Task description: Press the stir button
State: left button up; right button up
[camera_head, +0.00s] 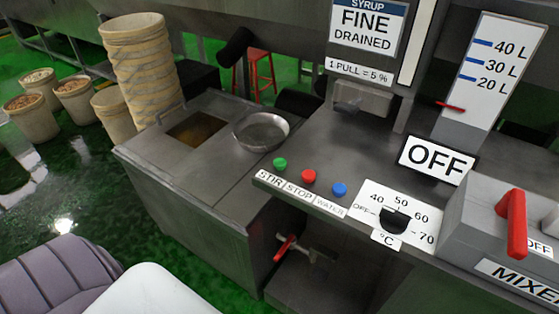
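The green button (280,163) sits above the STIR label (270,180) on the front edge of the grey metal counter. A red button (308,176) above the STOP label and a blue button (339,190) above the WATER label are in a row to its right. An OFF display (436,160) stands on the counter further right. Neither of my grippers shows in the head view.
A metal bowl (262,131) rests on the counter left of the buttons. A temperature dial (395,219), a mixer box with a red lever (513,222) and a level gauge (492,70) are to the right. A red-handled tap (286,246) is below. Stacked buckets (138,70) stand at the back left.

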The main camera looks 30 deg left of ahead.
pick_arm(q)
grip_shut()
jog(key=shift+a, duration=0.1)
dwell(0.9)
